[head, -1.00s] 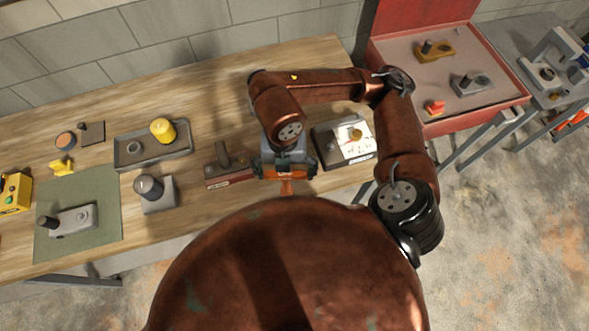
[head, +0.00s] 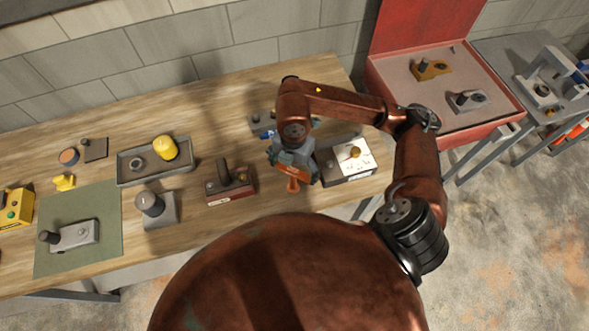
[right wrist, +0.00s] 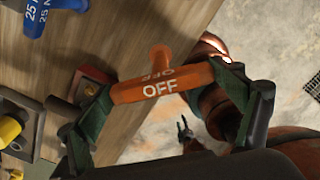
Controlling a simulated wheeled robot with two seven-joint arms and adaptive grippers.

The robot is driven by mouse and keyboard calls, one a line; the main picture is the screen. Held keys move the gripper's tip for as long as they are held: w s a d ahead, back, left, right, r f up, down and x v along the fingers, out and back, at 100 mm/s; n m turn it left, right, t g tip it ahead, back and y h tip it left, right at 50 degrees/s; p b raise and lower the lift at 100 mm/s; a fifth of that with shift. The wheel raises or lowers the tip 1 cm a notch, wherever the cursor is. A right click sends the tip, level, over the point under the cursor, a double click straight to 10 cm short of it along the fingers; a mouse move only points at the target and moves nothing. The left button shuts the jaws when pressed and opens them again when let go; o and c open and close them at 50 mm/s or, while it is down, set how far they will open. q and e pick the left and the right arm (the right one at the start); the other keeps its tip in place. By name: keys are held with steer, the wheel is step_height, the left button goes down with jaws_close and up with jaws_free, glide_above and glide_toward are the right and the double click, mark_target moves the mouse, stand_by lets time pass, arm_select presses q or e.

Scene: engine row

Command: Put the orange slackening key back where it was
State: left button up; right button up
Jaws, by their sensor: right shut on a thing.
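The orange key (head: 293,183) is a T-shaped piece with "OFF" on its crossbar. It shows large in the right wrist view (right wrist: 158,88), gripped by the crossbar with its stem free. My right gripper (head: 294,165) is shut on it, its two fingers at the bar's ends. In the head view the key is over the front part of the wooden bench, between the red-based block with a dark upright handle (head: 230,186) and the white-topped gauge box (head: 346,160). I cannot tell its exact height over the bench.
A blue "25 N" key (right wrist: 50,14) is close by, partly hidden in the head view behind my arm. A grey tray with a yellow cylinder (head: 154,162), a grey knobbed block (head: 157,209) and a green mat (head: 80,258) lie left. An open red case (head: 490,125) stands right.

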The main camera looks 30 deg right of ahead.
step_height(320, 180, down, 7)
steer(key=w+d+p, duration=0.1)
steer(key=w+d, duration=0.1)
steer(key=w, duration=0.1)
steer(key=shift+f+p, duration=0.15)
steer(key=shift+p, duration=0.15)
steer(key=shift+f, duration=0.15)
steer(key=o, duration=1.3)
